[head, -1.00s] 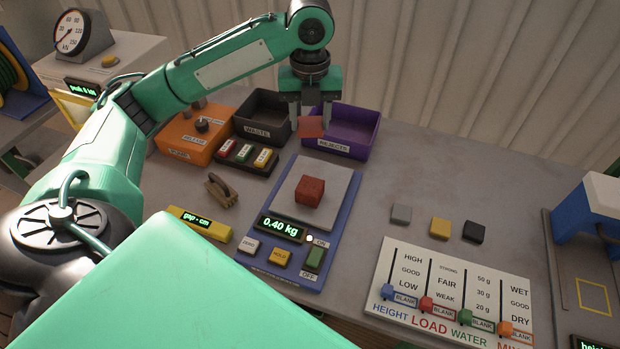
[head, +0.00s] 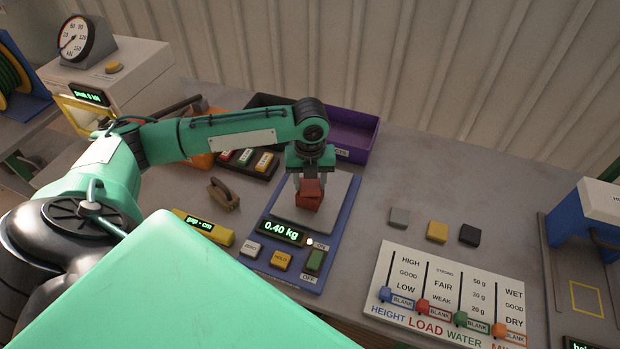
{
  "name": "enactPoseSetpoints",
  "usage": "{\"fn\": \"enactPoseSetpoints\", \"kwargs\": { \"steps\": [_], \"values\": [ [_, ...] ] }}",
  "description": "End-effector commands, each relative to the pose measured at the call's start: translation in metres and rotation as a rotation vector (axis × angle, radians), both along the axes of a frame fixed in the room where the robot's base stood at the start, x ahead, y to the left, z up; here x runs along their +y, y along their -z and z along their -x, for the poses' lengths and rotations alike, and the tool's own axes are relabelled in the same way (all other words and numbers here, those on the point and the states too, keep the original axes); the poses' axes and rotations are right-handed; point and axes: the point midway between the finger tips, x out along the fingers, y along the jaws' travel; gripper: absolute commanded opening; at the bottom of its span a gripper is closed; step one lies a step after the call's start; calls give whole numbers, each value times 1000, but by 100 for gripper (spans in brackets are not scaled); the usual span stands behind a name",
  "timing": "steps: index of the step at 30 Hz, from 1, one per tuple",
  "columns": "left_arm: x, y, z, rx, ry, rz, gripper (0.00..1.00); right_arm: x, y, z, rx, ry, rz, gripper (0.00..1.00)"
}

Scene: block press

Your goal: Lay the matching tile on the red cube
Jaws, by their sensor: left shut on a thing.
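The red cube (head: 307,203) sits on the pale pan of the blue scale (head: 320,250), whose display reads 0.40 kg. My left gripper (head: 310,184) is directly above the cube, pointing down, shut on a red tile (head: 311,187). The tile is right over the cube's top; I cannot tell whether it touches the cube or is just above it. The gripper's fingers partly hide the tile. My right gripper is not in view.
Grey (head: 399,217), yellow (head: 437,231) and black (head: 470,235) tiles lie right of the scale. A slider board (head: 450,295) lies at the front right. The purple rejects bin (head: 352,133) stands behind. A brown clamp-like tool (head: 223,195) lies left of the scale.

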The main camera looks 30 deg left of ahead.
Motion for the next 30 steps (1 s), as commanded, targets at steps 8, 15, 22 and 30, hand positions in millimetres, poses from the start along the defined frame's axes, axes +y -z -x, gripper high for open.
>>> {"fn": "enactPoseSetpoints", "kwargs": {
  "steps": [8,15,22,30],
  "values": [
    [0,2,-1,-2,0,0,24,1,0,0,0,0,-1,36],
    [0,5,-1,-2,-1,0,68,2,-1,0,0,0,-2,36],
    [0,4,-1,-2,-1,0,68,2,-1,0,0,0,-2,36],
    [0,-23,-2,-7,-1,0,68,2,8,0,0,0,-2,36]
  ]
}}
